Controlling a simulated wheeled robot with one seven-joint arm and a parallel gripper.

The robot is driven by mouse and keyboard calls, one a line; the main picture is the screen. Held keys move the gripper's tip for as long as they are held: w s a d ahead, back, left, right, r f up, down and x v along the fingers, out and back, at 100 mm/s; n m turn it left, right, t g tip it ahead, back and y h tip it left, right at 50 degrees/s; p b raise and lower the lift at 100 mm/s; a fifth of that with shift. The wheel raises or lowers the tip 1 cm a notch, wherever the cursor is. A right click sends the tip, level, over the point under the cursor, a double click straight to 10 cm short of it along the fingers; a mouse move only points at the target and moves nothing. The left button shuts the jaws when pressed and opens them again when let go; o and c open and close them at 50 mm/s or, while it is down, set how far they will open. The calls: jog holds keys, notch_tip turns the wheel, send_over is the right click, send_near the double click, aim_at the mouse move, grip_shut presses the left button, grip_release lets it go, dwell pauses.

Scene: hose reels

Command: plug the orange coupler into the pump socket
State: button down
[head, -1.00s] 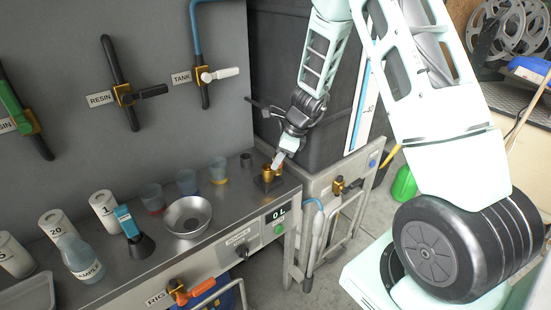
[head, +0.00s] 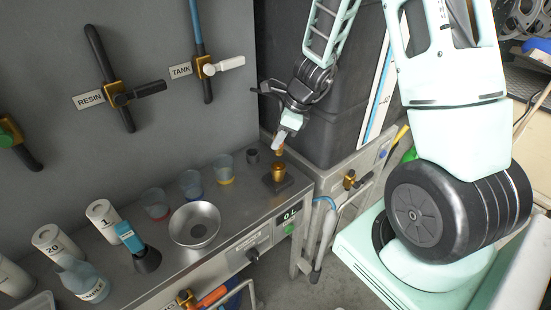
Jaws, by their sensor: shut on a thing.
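My gripper (head: 282,140) hangs over the right end of the steel bench. Its pale fingertips are shut on a small brass-coloured piece (head: 279,151), mostly hidden by the fingers. A brass fitting (head: 278,172) on a dark square base stands on the bench just below, with a small gap between. An orange cylinder (head: 212,296), perhaps the orange coupler, shows at the bottom edge under the bench front, beside a brass fitting (head: 185,298). Another brass fitting (head: 349,180) with a dark handle is on the side cart. I cannot tell which fitting is the pump socket.
On the bench (head: 232,226) stand a metal bowl (head: 195,224), several clear cups, numbered white canisters and a blue-and-black tool (head: 130,238). Wall valves labelled RESIN (head: 118,98) and TANK (head: 205,68) are behind. A dark tank (head: 340,110) stands behind the cart.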

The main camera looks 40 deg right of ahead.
aim_at(278, 155)
notch_tip(278, 155, down, 7)
jog(key=shift+r+b, duration=0.2)
jog(key=shift+b, duration=0.85)
jog(key=shift+f, duration=0.2)
jog(key=c, duration=1.2)
grip_release()
jog(key=shift+r, duration=0.1)
